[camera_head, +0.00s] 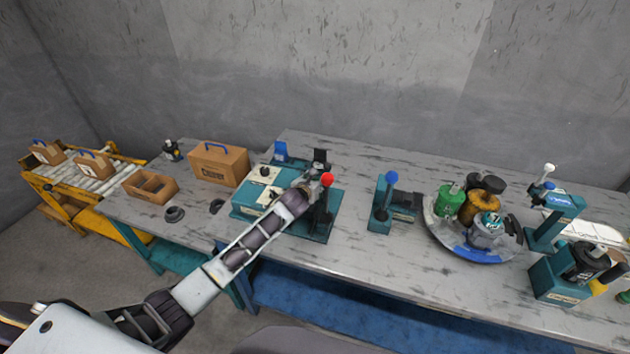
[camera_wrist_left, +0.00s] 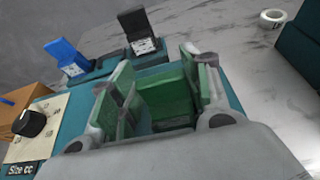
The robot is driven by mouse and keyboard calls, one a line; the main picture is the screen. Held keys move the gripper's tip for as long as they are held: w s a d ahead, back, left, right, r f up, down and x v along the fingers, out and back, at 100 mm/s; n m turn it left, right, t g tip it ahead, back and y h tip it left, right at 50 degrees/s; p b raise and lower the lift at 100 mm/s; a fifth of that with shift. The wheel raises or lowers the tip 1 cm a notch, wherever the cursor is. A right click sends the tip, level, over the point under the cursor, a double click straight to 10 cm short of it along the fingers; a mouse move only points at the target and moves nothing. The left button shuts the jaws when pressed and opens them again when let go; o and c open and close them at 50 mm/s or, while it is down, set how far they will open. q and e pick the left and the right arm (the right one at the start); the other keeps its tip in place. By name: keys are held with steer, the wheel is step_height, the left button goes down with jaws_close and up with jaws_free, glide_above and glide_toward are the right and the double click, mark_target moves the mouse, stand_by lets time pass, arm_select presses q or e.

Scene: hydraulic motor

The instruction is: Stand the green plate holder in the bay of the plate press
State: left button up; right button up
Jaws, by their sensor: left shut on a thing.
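The green plate holder (camera_wrist_left: 168,98) is a boxy green piece that fills the space between the fingers of my left gripper (camera_wrist_left: 158,84) in the left wrist view. The gripper is shut on it. In the head view the left gripper (camera_head: 312,182) is over the teal machine with the red-knobbed lever (camera_head: 327,180), and I cannot make out the green holder there. This teal machine (camera_head: 318,229) has a pale panel with black knobs. I cannot tell whether the holder touches it; the bay is hidden. My right gripper is not in view.
A blue holder (camera_wrist_left: 67,57) and a black holder (camera_wrist_left: 138,32) stand behind my left gripper. A blue-knobbed lever machine (camera_head: 382,213) stands to the right, then a round tray (camera_head: 470,252) of motor parts. Cardboard boxes (camera_head: 219,164) stand left. Some bench top between is clear.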

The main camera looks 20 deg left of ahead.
arm_select(q)
steer(key=o, duration=1.3)
steer(key=shift+r, duration=0.1)
steer(key=shift+s+r, duration=0.1)
steer(key=shift+s, duration=0.25)
steer(key=v, duration=0.6)
steer(key=shift+s+r, duration=0.15)
steer(key=shift+s, duration=0.05)
steer(key=shift+v, duration=2.3)
steer(key=shift+s, duration=0.1)
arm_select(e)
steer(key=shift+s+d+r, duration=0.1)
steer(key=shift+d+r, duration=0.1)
